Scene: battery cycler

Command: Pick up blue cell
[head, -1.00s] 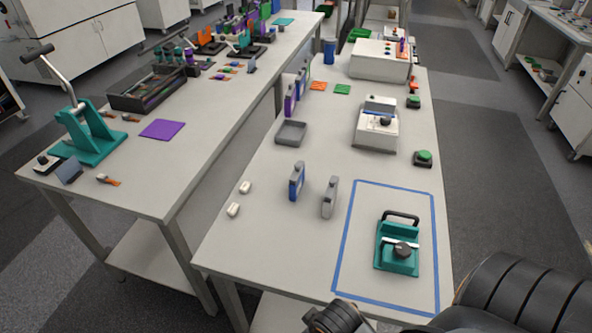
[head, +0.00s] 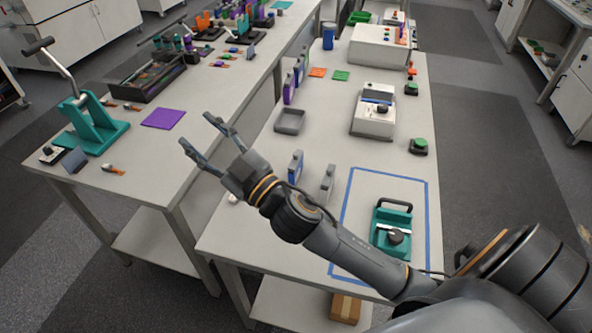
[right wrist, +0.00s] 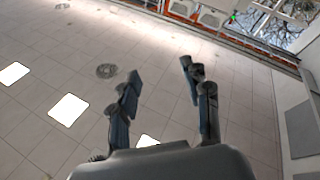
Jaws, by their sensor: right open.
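The blue cell (head: 295,166) stands upright on the right-hand table, its lower part close behind my right forearm. A similar grey cell (head: 327,183) stands just to its right. My right gripper (head: 197,129) is open and empty, raised to the left of the blue cell, with its fingers pointing up and left, away from it. In the right wrist view the two spread fingers (right wrist: 160,72) have nothing between them, and no cell shows there. My left gripper is not in view.
A grey tray (head: 290,121) and purple cells (head: 289,90) are further back. A white machine (head: 373,112) stands right of them. A gap separates the tables.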

